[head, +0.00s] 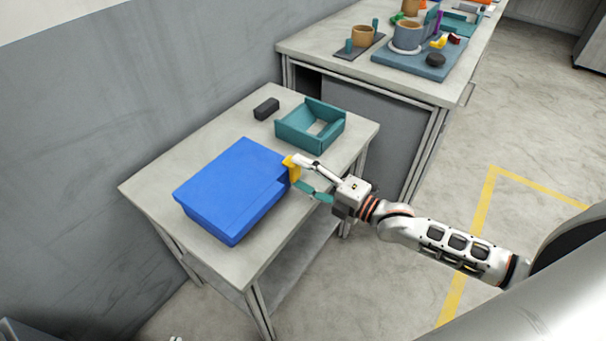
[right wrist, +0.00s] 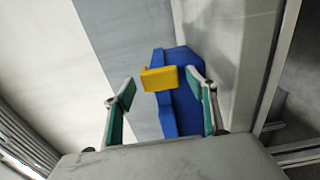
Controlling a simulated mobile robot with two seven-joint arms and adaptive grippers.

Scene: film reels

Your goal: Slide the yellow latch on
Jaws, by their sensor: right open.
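A blue box (head: 232,190) with its lid down sits on the small grey table. A yellow latch (head: 291,168) is at its right side, facing my right gripper. My right gripper (head: 298,175) is open at the latch, with one finger above and one below it in the head view. In the right wrist view the yellow latch (right wrist: 160,78) lies between the green-padded fingers (right wrist: 160,92), nearer the right finger. The blue box (right wrist: 182,98) shows behind it. I cannot tell whether a finger touches the latch. My left gripper is not in view.
A teal open tray (head: 310,125) and a black block (head: 266,109) stand behind the box on the grey table (head: 165,178). A second bench (head: 318,42) at the back holds a blue board (head: 395,62) with pots and small parts.

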